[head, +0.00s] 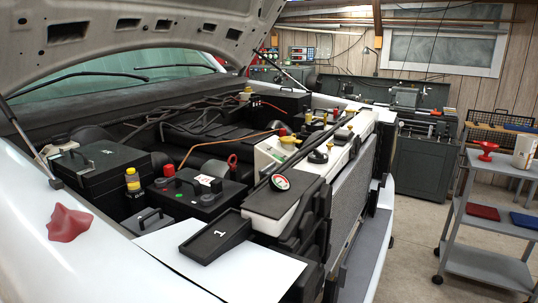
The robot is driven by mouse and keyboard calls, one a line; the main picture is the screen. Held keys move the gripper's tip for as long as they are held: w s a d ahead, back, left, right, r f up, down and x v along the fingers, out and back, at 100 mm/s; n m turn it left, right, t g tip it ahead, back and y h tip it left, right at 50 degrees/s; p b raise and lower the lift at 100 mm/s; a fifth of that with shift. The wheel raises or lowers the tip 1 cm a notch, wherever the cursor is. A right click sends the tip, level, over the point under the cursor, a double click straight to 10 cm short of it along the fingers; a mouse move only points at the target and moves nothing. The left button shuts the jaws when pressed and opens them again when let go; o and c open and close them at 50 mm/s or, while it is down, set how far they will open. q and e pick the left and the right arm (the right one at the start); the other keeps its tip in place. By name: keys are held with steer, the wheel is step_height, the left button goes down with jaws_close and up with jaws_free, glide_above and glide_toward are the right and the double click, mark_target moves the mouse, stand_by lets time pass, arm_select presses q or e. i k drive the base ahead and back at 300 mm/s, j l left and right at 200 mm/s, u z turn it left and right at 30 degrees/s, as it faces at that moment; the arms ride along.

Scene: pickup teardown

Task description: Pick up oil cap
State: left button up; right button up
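Several caps show in the open engine bay, and I cannot tell for certain which is the oil cap. A yellow cap (290,140) sits on the white tank at the front. A round black cap (318,155) sits close to its right. A dark bottle with a yellow cap (132,178) stands upright at the left of the bay. A small yellow-topped cap (247,91) shows at the back. A round gauge-like disc (280,182) with a red and white face lies on the front edge. Neither of my grippers is in view.
A black tray marked 1 (216,236) lies on a white sheet (181,243) at the fender. A red cloth (68,223) lies on the left fender. The raised hood (110,35) overhangs the bay. A grey cart (490,220) stands at right, with clear floor before it.

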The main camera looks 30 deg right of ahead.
mark_target(317, 156)
steer(key=k+l+u, duration=0.1)
steer(key=u, duration=0.3)
steer(key=k+l+u, duration=0.15)
steer(key=l+u, duration=0.25)
steer(key=k+u, duration=0.1)
steer(key=u, duration=0.3)
steer(key=k+l+u, duration=0.15)
steer(key=u, duration=0.25)
steer(key=k+l+u, duration=0.2)
steer(key=k+u, duration=0.7)
steer(key=k+l, duration=0.1)
steer(key=k, duration=0.35)
steer(key=k+l+z, duration=0.1)
steer(key=k, duration=0.35)
steer(key=k+l, duration=0.15)
steer(key=k, duration=0.35)
steer(key=k+l+z, duration=0.5)
steer(key=k, duration=0.2)
